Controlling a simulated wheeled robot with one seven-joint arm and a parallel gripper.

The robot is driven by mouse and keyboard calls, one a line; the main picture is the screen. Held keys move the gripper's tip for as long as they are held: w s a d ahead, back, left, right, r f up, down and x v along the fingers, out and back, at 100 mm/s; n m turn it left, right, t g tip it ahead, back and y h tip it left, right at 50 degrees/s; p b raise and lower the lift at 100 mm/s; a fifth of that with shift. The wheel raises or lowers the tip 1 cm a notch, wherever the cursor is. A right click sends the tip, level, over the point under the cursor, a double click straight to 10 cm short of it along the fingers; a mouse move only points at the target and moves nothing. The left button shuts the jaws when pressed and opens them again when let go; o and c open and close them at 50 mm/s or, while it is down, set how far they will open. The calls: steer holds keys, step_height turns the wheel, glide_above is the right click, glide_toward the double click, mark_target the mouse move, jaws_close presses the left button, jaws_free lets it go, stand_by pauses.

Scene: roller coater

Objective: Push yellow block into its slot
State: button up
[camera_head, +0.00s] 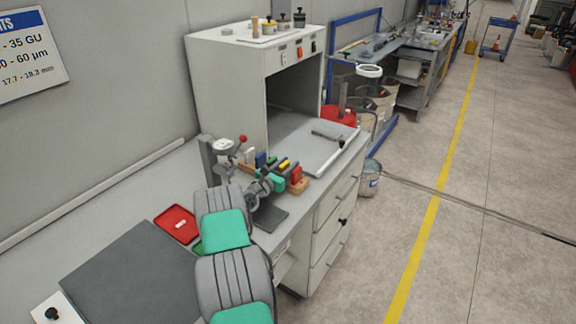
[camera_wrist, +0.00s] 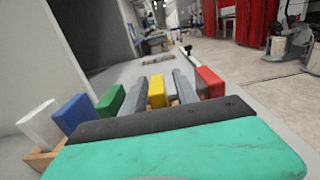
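The yellow block (camera_wrist: 157,92) stands in a row of coloured blocks in the wrist view; it also shows small in the head view (camera_head: 284,163). In the wrist view the two grey fingers of my gripper (camera_wrist: 159,88) are apart, one on each side of the yellow block, with narrow gaps visible. I see no clear contact. The wooden rack (camera_wrist: 41,159) holding the row shows at the left end; my gripper body hides most of it. The slot under the yellow block is hidden, and how deep the block sits cannot be told.
White (camera_wrist: 38,123), blue (camera_wrist: 74,113) and green (camera_wrist: 111,101) blocks stand left of the yellow one, and a red block (camera_wrist: 210,82) right of it. Behind the rack is a grey booth (camera_head: 235,85). A red tray (camera_head: 176,224) lies on the bench to the left.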

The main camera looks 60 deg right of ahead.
steer(key=a, duration=0.3)
steer(key=w+a+b, duration=0.1)
steer(key=a, duration=0.3)
steer(key=w+a+b, duration=0.1)
steer(key=a, duration=0.3)
steer(key=shift+a, duration=0.45)
steer(key=shift+s, duration=0.15)
